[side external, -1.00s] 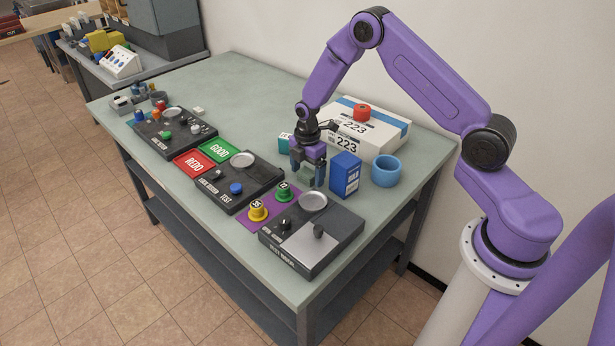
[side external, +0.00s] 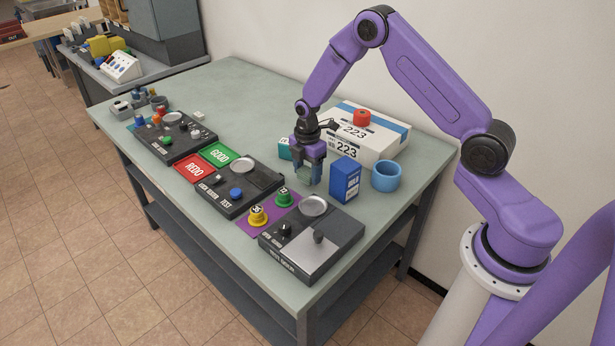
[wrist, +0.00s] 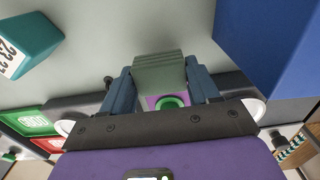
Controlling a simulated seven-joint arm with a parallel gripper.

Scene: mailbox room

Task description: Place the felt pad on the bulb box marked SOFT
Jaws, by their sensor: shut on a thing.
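My gripper (side external: 308,178) is shut on a grey-green layered block, which looks like the felt pad (wrist: 160,75). The pad sits between the blue fingers in the wrist view, low over the table; I cannot tell whether it touches the top. A blue upright box (side external: 345,180) with white lettering stands just right of my gripper. It looks like the bulb box, but I cannot read SOFT on it. Its blue side fills the upper right of the wrist view (wrist: 275,45). A teal block (side external: 284,148) with a white number label stands behind and left of my gripper.
White boxes marked 223 (side external: 378,143) with a red piece (side external: 362,118) on top stand behind. A blue cup (side external: 386,176) is right of the blue box. Black test panels (side external: 310,240), a purple mat (side external: 242,226) and red and green trays (side external: 216,154) line the front.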

